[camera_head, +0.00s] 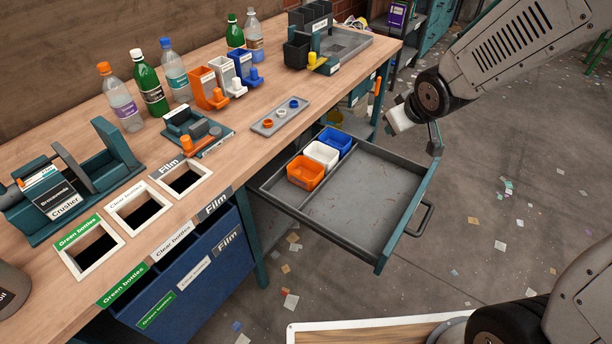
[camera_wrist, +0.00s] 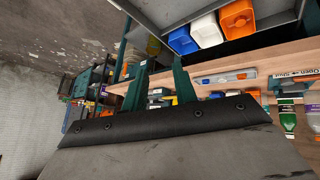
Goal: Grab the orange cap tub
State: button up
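The orange tub (camera_head: 306,172) sits in the front left of the open drawer (camera_head: 372,210), beside a white tub (camera_head: 322,154) and a blue tub (camera_head: 336,142) in a row. All three look open at the top. In the wrist view the orange tub (camera_wrist: 237,18) is at the top right, with the white tub (camera_wrist: 206,30) and blue tub (camera_wrist: 182,41) to its left. My gripper (camera_wrist: 161,64) has its two teal fingers apart with nothing held between them. In the head view, my arm's end is above the drawer's far right side, clear of the tubs.
The workbench (camera_head: 262,100) is left of the drawer. It holds bottles, cap dispensers, a grey strip with cap rings (camera_head: 281,117) and a crusher (camera_head: 70,190). The drawer's right part is empty. A blue bin (camera_head: 190,285) stands under the bench's near end.

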jog(key=w+a+f+n+t+y, duration=0.1)
jog(key=w+a+f+n+y, duration=0.3)
jog(key=a+f, duration=0.5)
jog(key=n+y, duration=0.1)
jog(key=y, duration=0.5)
send_near(298, 175)
jog(key=shift+w+a+f, duration=0.25)
jog(key=shift+w+f, duration=0.05)
jog(key=shift+w, duration=0.15)
jog(key=shift+w+a+f, duration=0.25)
jog(key=shift+w+a, duration=0.05)
jog(key=shift+w, duration=0.2)
jog(key=shift+a+f, duration=0.2)
jog(key=shift+a, duration=0.05)
jog(key=x, duration=0.7)
jog(key=shift+a, duration=0.25)
grip_shut()
